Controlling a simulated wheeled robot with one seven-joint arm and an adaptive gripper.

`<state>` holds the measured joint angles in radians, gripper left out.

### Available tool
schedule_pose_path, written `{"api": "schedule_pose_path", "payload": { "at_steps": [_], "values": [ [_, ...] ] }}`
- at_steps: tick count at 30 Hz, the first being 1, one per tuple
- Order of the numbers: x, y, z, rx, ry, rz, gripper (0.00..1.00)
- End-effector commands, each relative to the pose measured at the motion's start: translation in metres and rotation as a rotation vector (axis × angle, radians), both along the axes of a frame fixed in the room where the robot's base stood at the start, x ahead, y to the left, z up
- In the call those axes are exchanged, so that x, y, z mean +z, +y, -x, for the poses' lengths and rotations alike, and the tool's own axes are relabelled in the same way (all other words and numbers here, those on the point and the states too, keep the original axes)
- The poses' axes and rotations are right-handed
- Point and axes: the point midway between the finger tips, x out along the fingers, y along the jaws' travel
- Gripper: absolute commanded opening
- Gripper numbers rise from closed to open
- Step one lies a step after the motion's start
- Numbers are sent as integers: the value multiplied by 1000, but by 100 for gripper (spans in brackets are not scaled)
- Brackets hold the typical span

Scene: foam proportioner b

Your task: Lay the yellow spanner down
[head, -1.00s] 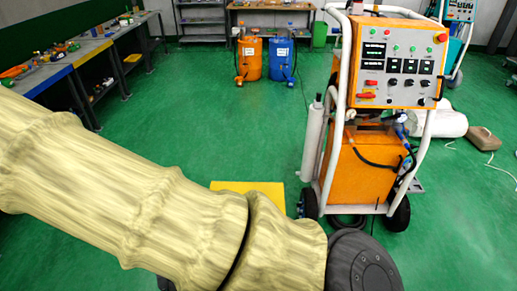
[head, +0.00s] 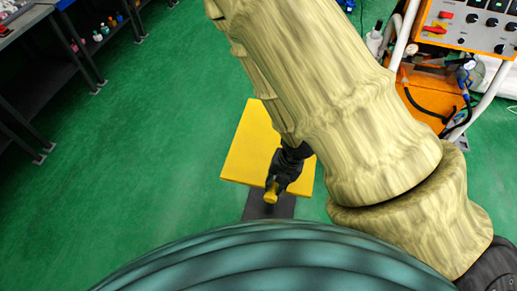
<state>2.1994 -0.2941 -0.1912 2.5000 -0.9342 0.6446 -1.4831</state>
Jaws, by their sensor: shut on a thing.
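My gripper (head: 274,184) is black and shows near the middle of the head view, over the near part of a flat yellow panel. It is shut on a small yellow piece, which I take to be the yellow spanner (head: 271,193). Only a short end of it shows, sticking out toward the bottom of the picture. The rest is hidden by the fingers. I cannot tell whether the spanner touches anything below it.
The yellow panel (head: 246,147) has bare room left of my gripper. A dark grey strip (head: 255,207) lies at its near edge. The orange machine (head: 430,95) on its white-framed cart stands at right. A dark workbench (head: 45,75) stands at left. Green floor is clear between.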

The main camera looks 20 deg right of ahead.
Motion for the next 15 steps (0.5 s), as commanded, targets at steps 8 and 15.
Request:
{"api": "schedule_pose_path", "payload": {
  "at_steps": [8, 15],
  "values": [
    [-7, 3, -12, -4, -2, -4, 0],
    [-6, 3, -20, -1, -6, 1, 0]
  ]
}}
